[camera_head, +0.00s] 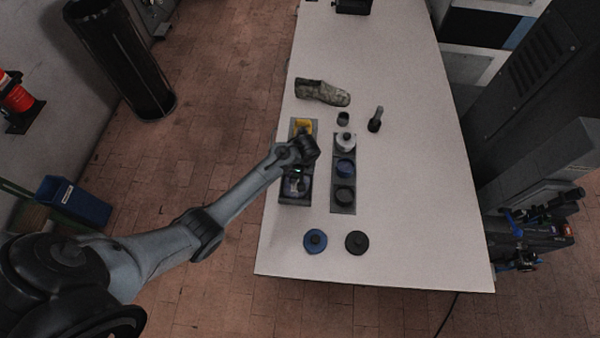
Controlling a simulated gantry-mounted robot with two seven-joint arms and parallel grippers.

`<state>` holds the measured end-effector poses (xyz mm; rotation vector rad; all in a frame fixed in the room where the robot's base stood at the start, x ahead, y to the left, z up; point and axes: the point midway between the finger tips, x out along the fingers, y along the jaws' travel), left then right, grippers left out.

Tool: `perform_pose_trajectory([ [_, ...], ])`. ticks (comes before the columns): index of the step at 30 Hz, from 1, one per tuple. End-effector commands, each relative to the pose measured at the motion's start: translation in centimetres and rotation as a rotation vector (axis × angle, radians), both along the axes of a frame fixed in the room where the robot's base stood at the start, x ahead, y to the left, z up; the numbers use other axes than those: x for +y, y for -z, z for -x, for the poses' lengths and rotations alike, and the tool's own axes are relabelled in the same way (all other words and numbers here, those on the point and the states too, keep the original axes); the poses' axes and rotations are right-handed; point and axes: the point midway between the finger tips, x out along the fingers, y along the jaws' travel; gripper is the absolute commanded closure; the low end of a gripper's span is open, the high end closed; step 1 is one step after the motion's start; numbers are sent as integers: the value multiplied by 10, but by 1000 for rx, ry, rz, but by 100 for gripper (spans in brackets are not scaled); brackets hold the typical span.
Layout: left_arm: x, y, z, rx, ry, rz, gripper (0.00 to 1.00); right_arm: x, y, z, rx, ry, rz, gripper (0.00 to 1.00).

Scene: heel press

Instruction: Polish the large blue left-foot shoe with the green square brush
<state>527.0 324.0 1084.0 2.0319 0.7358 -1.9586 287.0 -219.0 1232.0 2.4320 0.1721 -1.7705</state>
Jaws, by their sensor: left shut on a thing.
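My left gripper (298,168) is over the left grey holder (286,203) on the white table, its fingers pointing down and mostly hidden by the wrist. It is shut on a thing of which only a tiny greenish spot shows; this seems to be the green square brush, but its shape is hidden. One shoe (322,92) lies on the table behind the holder, apart from the gripper. It looks mottled grey-brown; I see no clearly blue shoe. My right gripper is not in view.
A yellow item (303,125) sits in the left holder. The right holder (343,209) carries white, blue and black round pots. Blue (315,241) and black (357,242) round pieces lie in front. A dark upright item (376,120) stands behind. The table's right side is clear.

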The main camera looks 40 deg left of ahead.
Motion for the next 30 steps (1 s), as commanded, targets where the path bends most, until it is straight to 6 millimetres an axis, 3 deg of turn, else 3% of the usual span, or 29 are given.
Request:
perform_pose_trajectory([
  [7, 2, 0, 1, 0, 1, 0, 97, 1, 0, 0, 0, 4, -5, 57],
  [24, -22, 1, -15, 1, 0, 0, 97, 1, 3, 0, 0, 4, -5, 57],
  [30, -22, 0, -15, 0, 0, 0, 97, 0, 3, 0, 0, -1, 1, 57],
])
